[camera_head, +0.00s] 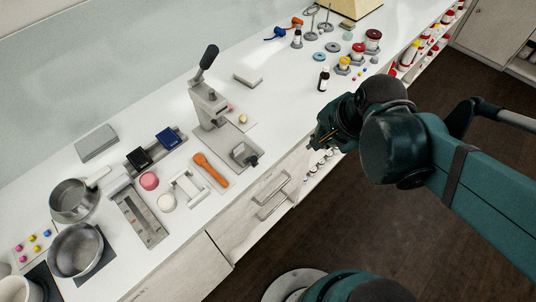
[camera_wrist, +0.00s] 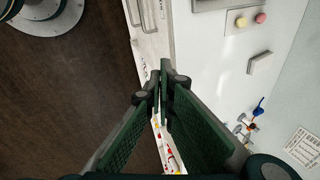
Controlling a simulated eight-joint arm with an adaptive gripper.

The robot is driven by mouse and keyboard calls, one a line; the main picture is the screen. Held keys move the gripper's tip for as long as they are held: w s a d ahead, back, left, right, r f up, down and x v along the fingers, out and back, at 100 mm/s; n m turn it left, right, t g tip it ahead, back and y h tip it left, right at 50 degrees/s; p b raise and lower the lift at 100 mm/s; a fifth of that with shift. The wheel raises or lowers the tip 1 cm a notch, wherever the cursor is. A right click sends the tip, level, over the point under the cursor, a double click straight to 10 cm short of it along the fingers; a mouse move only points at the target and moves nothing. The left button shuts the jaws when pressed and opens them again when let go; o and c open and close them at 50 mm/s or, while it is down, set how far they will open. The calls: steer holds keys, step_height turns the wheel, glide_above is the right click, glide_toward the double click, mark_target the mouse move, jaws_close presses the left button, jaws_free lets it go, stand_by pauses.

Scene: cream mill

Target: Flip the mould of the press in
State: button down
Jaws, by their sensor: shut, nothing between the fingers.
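The press (camera_head: 207,104) stands on the white counter in the head view, a grey metal frame with a black-handled lever raised up and back. Its mould (camera_head: 243,154) appears as a small metal piece with a dark knob at the front right of the base, near the counter's front edge. Whether it is turned in or out is hard to tell. My gripper (camera_head: 320,138) is to the right of the press, by the counter's front edge, apart from it. In the wrist view my gripper (camera_wrist: 160,78) is shut and empty, with the counter edge beneath.
An orange-handled tool (camera_head: 210,170) lies left of the mould. Drawer handles (camera_head: 272,185) stick out below the counter. The counter between press and bottle is mostly clear.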

steer(key=s+a+m+g+y+p, duration=0.1)
steer(key=a+m+g+p, duration=0.2)
steer(key=a+m+p, duration=0.4)
steer(key=shift+s+a+r+m+y, duration=0.3)
steer(key=shift+s+m, duration=0.1)
steer(key=shift+m, duration=1.4)
steer(key=shift+f, duration=0.1)
steer(key=w+a+f+b, duration=0.1)
steer(key=w+a+f, duration=0.1)
steer(key=a+f, duration=0.4)
steer(key=shift+s+d+x, duration=0.2)
steer(key=shift+d+x, duration=0.1)
steer(key=shift+x, duration=1.7)
steer(key=shift+w+f, duration=0.1)
